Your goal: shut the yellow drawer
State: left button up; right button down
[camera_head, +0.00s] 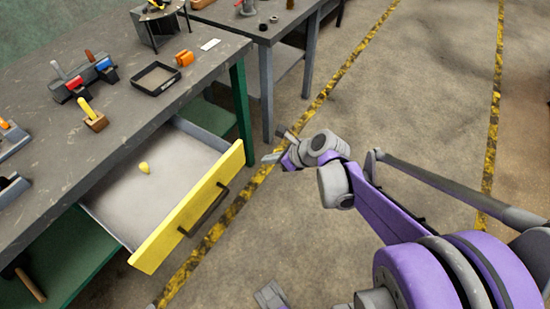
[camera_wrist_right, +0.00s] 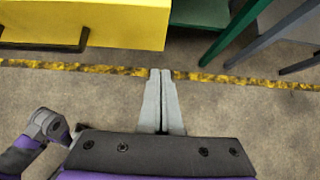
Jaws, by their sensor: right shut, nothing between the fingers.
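The yellow drawer (camera_head: 165,240) is pulled well out from under the workbench. Its grey inside is exposed, and a dark bar handle (camera_head: 204,210) is on its yellow front. In the right wrist view the yellow front (camera_wrist_right: 120,20) crosses the top left, with part of the handle. My right gripper (camera_head: 271,158) is to the right of the drawer front, apart from it. Its fingers (camera_wrist_right: 161,72) are together and empty over the floor. A grey part at the bottom edge of the head view may be my left gripper (camera_head: 270,295); its jaws cannot be made out.
A small yellow object (camera_head: 145,168) lies in the drawer. The workbench top (camera_head: 135,75) holds a black tray (camera_head: 156,78), an orange piece (camera_head: 185,58) and several tools. A green leg (camera_head: 241,110) stands at the drawer's far end. The floor before the drawer is clear.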

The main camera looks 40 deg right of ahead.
aim_at(243, 154)
pick_arm(q)
jog(key=shift+f+b, duration=0.55)
jog(key=shift+f, duration=0.3)
pick_arm(e)
jog(key=shift+w+a+f, duration=0.4)
jog(key=shift+w+f, duration=0.1)
jog(key=shift+w, duration=0.6)
jog(key=shift+w+a+f, duration=0.4)
jog(key=shift+w+f, duration=0.05)
jog(key=shift+w, duration=0.6)
jog(key=shift+w+a+f, duration=0.4)
jog(key=shift+w+f, duration=0.1)
jog(key=shift+w, duration=0.6)
jog(key=shift+w, duration=0.1)
jog(key=shift+w+a, duration=0.25)
jog(key=shift+w, duration=0.35)
pick_arm(q)
jog(key=w+f+b, duration=0.2)
jog(key=shift+a+f, duration=0.3)
pick_arm(e)
jog(key=w+a, duration=0.4)
jog(key=w, duration=0.8)
jog(key=w+a, duration=0.4)
jog(key=w, duration=0.8)
jog(key=shift+a, duration=0.3)
